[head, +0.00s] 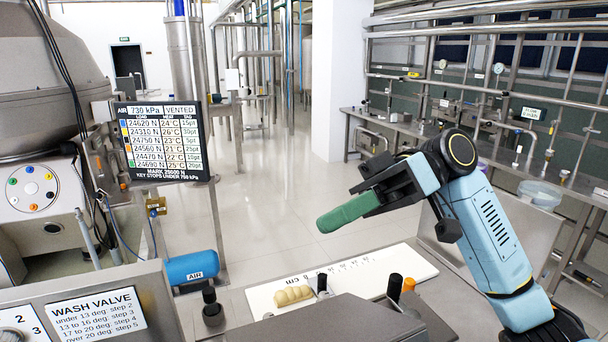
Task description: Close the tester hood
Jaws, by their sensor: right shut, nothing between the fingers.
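A dark grey sloped cover (350,322), which may be the tester hood, rises at the bottom centre of the head view. Its lower part is cut off by the frame edge, and I cannot tell whether it stands open or shut. My right gripper (348,212) comes in from the right on its blue arm. Its green fingers are shut together and empty. They point left, in the air above and behind the white board and the grey cover, apart from both. My left gripper is not in view.
A white marked board (405,268) lies on the bench with beige pieces (293,295) on it. Black knobs (210,295) and an orange-topped one (409,284) stand nearby. A readout screen (160,140), blue air tank (190,267) and wash valve panel (95,310) are at left.

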